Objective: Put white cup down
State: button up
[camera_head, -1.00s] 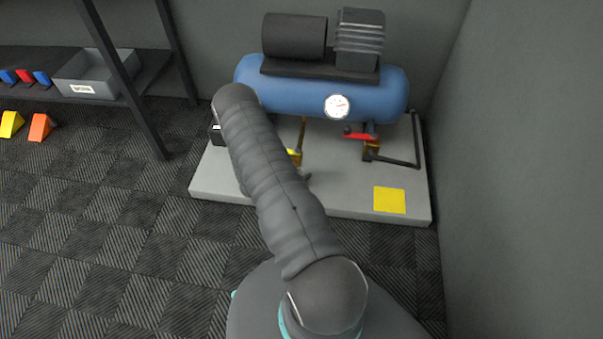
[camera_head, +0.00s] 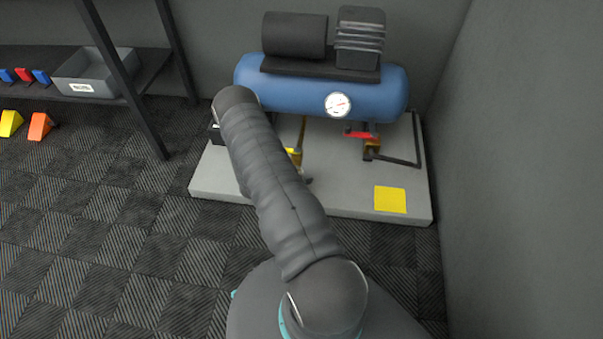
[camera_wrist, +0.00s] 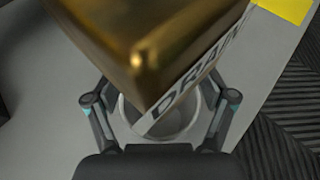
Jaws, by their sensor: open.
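The white cup (camera_wrist: 186,128) shows in the wrist view as a pale round rim and inside, below a large brass block in the foreground. The block hides part of the cup. My gripper (camera_wrist: 160,90) has its fingers spread on the left and right of the cup. I cannot tell whether the fingers touch it. The cup appears to be over the grey slab, but its base is hidden. In the head view my arm covers the gripper and the cup.
The brass block (camera_wrist: 150,50) bears a partly seen "DRAIN" label, close above the cup. A blue compressor tank (camera_head: 300,92) stands on the grey slab (camera_head: 340,195). A red-handled valve (camera_head: 361,135) and yellow square (camera_head: 390,199) are to the right. A shelf with a grey bin (camera_head: 95,72) stands left.

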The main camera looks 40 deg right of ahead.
jog(key=shift+r, duration=0.3)
jog(key=v, duration=1.1)
jog(key=s+a+r+m+y, duration=0.1)
jog(key=a+r+m+y, duration=0.15)
jog(key=r, duration=0.75)
jog(key=s+a+r+m+g+y, duration=0.15)
jog(key=r+m, duration=0.25)
jog(key=r, duration=0.6)
jog(key=s+a+r+m+y, duration=0.1)
jog(key=a+r+m, duration=0.25)
jog(key=r, duration=0.65)
jog(key=s+a+r+m+t+y, duration=0.7)
jog(key=s+a+r+t+y, duration=0.1)
jog(key=s+a+r, duration=0.7)
jog(key=v, duration=0.4)
jog(key=shift+s+r+p, duration=0.2)
jog(key=shift+s+p, duration=0.1)
jog(key=shift+s, duration=0.1)
jog(key=shift+d, duration=0.1)
